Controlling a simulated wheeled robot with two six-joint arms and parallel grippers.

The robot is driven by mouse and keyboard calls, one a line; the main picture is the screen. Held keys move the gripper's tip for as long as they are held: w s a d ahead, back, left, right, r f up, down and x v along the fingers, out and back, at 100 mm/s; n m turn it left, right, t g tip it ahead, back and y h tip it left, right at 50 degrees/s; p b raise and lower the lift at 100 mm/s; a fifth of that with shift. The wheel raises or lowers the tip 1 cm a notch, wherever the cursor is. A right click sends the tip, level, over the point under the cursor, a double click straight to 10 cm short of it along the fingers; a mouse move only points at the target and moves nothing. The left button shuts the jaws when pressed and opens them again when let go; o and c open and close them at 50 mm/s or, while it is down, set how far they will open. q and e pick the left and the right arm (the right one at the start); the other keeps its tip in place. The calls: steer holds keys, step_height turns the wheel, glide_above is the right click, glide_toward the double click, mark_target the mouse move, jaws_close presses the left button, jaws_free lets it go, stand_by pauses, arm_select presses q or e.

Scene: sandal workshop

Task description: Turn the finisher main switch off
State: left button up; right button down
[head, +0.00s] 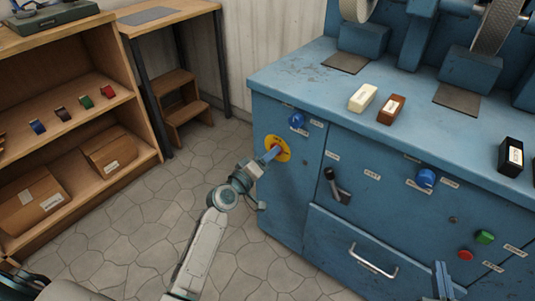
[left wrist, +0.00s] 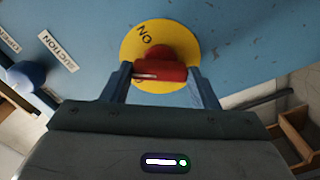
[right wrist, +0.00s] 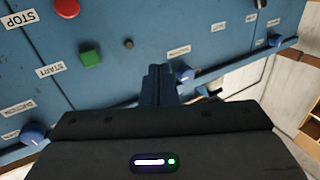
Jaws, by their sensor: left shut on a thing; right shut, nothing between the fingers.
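The main switch is a red handle (left wrist: 160,70) on a round yellow plate (left wrist: 190,40) on the blue finisher (head: 285,180). In the left wrist view the plate carries the word ON, and other lettering is partly hidden behind the handle. The plate also shows in the head view (head: 284,155). My left gripper (head: 275,152) is shut on the red handle, one finger on each side; it also shows in the left wrist view (left wrist: 160,75). My right gripper (right wrist: 158,72) is shut and empty, apart from the finisher's front at the lower right of the head view (head: 440,268).
The finisher front has blue knobs (head: 426,178), a black lever (head: 337,186), a green button (head: 485,237), a red button (head: 466,255) and a drawer handle (head: 373,261). Blocks stand on its top. A wooden shelf (head: 60,85) stands at left, with open floor between.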

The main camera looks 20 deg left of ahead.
arm_select(q)
steer(key=n+p, duration=0.2)
steer(key=n, duration=0.4)
arm_select(e)
steer(key=s+a+f+g, duration=0.1)
steer(key=s+f+g, duration=0.7)
steer(key=f, duration=0.3)
steer(key=shift+s+a+f+g+y, duration=0.15)
steer(key=shift+a+f+g+y, duration=0.05)
steer(key=shift+f+g+y, duration=0.1)
arm_select(q)
steer(key=shift+n+p, duration=0.3)
steer(key=o, duration=1)
steer(key=shift+s, duration=0.15)
steer(key=v, duration=1)
steer(key=shift+s, duration=0.25)
